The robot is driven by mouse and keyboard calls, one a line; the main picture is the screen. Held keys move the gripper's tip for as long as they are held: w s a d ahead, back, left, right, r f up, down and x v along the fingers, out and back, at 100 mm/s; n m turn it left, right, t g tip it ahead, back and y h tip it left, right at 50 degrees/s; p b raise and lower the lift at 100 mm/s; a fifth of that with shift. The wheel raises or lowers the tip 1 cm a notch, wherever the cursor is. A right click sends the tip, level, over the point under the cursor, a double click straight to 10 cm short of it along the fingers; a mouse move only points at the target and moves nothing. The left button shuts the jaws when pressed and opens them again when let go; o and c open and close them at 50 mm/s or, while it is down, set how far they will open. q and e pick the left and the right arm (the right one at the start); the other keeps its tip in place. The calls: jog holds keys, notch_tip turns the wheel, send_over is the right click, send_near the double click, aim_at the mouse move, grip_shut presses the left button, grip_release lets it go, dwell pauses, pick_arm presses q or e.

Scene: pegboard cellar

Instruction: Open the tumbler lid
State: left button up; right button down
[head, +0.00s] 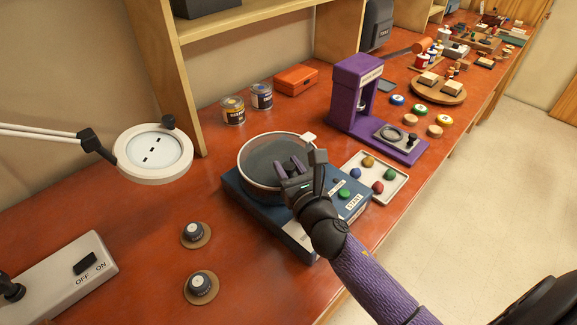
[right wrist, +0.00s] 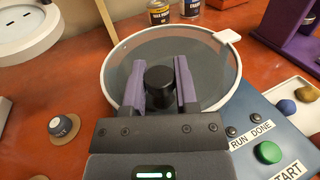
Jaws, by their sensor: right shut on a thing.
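The tumbler is a blue box (head: 268,214) with a round drum on top. Its lid (head: 262,150) is a grey see-through disc with a pale rim and a white tab at the far right edge. The lid lies flat over the drum; it also shows in the right wrist view (right wrist: 210,75). A black knob (right wrist: 160,88) stands at its middle. My right gripper (head: 288,168) is over the lid, its purple fingers (right wrist: 160,68) on either side of the knob and shut on it. The green START button (head: 344,194) is on the box's right side. My left gripper is not in view.
A white tray (head: 388,162) with coloured stones stands right of the tumbler. A purple press (head: 350,92) and two tins (head: 233,110) stand behind. A ring lamp (head: 120,165) and two dark knobs (head: 193,233) are on the left. The bench's front edge is close on the right.

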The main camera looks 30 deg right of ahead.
dwell(0.4)
dwell(0.4)
jog(key=shift+w+a+f+m+h+b, duration=0.15)
jog(key=shift+w+a+m+h+b, duration=0.3)
jog(key=shift+h, duration=0.35)
jog(key=shift+w+a+m+h, duration=0.2)
jog(key=shift+w+m+h, duration=0.1)
jog(key=shift+m+h, duration=0.1)
jog(key=shift+c, duration=2)
grip_release()
